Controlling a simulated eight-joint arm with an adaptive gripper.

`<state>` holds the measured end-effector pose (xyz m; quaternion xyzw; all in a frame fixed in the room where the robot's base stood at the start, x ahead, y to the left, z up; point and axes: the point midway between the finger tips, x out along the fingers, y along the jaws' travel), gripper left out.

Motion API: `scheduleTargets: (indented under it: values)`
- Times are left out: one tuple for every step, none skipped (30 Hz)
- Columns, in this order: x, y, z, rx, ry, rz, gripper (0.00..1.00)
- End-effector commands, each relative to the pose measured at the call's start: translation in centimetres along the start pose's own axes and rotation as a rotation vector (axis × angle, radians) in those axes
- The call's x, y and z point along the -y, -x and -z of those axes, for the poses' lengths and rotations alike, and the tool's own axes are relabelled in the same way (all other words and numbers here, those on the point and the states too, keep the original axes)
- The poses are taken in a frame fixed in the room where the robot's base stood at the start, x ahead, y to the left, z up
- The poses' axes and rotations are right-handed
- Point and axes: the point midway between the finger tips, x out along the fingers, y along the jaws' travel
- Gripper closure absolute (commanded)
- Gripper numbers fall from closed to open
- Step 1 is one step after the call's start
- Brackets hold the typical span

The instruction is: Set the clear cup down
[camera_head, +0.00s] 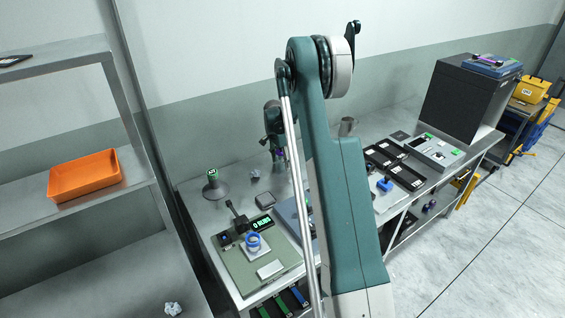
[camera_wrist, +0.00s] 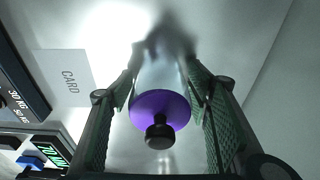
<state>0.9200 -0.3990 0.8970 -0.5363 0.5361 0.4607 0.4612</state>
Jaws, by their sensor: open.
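A clear cup (camera_wrist: 172,72) with a purple disc (camera_wrist: 148,106) and a black knob (camera_wrist: 160,135) is between the fingers of my gripper (camera_wrist: 163,88) in the wrist view. The fingers with green pads are open, one on each side of the cup. Its far end is blurred against the bright grey surface, so I cannot tell whether it touches that surface. In the head view my gripper (camera_head: 273,145) is low over the back of the metal table (camera_head: 235,197). A small purple spot shows there; the rest of the cup is hard to make out.
A scale (camera_head: 257,268) with a blue ring (camera_head: 253,242) stands at the table's front left. A green-display stand (camera_head: 213,187) is left of my gripper. Black trays (camera_head: 393,164) and a dark cabinet (camera_head: 465,98) are to the right. A white card (camera_wrist: 68,76) shows in the wrist view.

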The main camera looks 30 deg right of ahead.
Motion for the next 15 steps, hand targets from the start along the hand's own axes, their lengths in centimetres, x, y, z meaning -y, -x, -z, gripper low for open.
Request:
scheduleTargets:
  values:
    - [0.0, 0.2, 0.0, 0.000, 0.000, 0.000, 0.51]
    - [0.0, 0.3, 0.0, 0.000, 0.000, 0.000, 0.51]
    - [0.0, 0.5, 0.0, 0.000, 0.000, 0.000, 0.51]
    - [0.0, 0.8, 0.0, 0.000, 0.000, 0.000, 0.51]
    - [0.0, 1.0, 0.0, 0.000, 0.000, 0.000, 0.51]
    - [0.0, 1.4, 0.0, 0.000, 0.000, 0.000, 0.51]
    - [0.0, 1.7, 0.0, 0.000, 0.000, 0.000, 0.51]
    - [0.0, 2.0, 0.0, 0.000, 0.000, 0.000, 0.51]
    - [0.0, 2.6, 0.0, 0.000, 0.000, 0.000, 0.51]
    - [0.0, 3.0, 0.0, 0.000, 0.000, 0.000, 0.51]
    - [0.0, 3.5, 0.0, 0.000, 0.000, 0.000, 0.51]
    - [0.0, 4.1, 0.0, 0.000, 0.001, 0.000, 0.51]
    - [0.0, 4.5, 0.0, 0.000, 0.001, 0.000, 0.51]
    - [0.0, 5.0, 0.0, 0.000, 0.001, 0.000, 0.51]
    - [0.0, 5.8, 0.0, 0.000, 0.001, 0.000, 0.51]
